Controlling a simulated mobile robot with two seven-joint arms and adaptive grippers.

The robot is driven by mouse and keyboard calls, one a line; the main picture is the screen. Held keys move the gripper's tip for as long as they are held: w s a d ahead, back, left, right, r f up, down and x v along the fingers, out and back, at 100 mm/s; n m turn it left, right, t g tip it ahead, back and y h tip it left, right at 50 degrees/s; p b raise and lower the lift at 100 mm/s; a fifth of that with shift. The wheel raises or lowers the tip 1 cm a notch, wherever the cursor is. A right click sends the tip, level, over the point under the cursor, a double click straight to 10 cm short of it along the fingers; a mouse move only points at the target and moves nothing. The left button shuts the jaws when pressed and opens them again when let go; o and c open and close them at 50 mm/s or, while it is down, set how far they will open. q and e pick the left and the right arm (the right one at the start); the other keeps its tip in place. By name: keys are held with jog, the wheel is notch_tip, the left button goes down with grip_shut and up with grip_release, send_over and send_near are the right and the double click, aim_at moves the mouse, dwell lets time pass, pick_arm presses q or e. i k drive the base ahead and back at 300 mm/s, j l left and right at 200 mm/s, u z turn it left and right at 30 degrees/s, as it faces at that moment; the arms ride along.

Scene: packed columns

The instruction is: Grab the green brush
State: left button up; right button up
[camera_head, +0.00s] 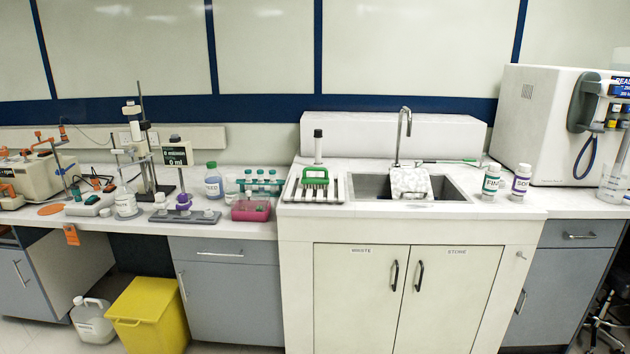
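A thin green rod with a dark end, like a slim brush (447,161), lies flat on the white counter behind the sink, right of the tap. A second green object (315,176), with a looped, handle-like shape, sits on a slatted rack (291,190) left of the sink. I cannot tell for certain which of them is the green brush. Neither of my grippers shows in the head view.
A grey sink (450,190) with a tall tap (400,130) and a white cloth (409,181) lies between them. Two white bottles (491,180) (521,180) stand right of the sink. A dark-capped cylinder (318,146) stands behind the rack. A yellow bin (150,315) stands on the floor at left.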

aim_at(326, 180)
jog(key=i+j+z, duration=0.15)
jog(key=i, duration=0.25)
jog(key=i+j+z, duration=0.1)
jog(key=i, duration=0.3)
jog(key=i+j+z, duration=0.15)
jog(key=i, duration=0.2)
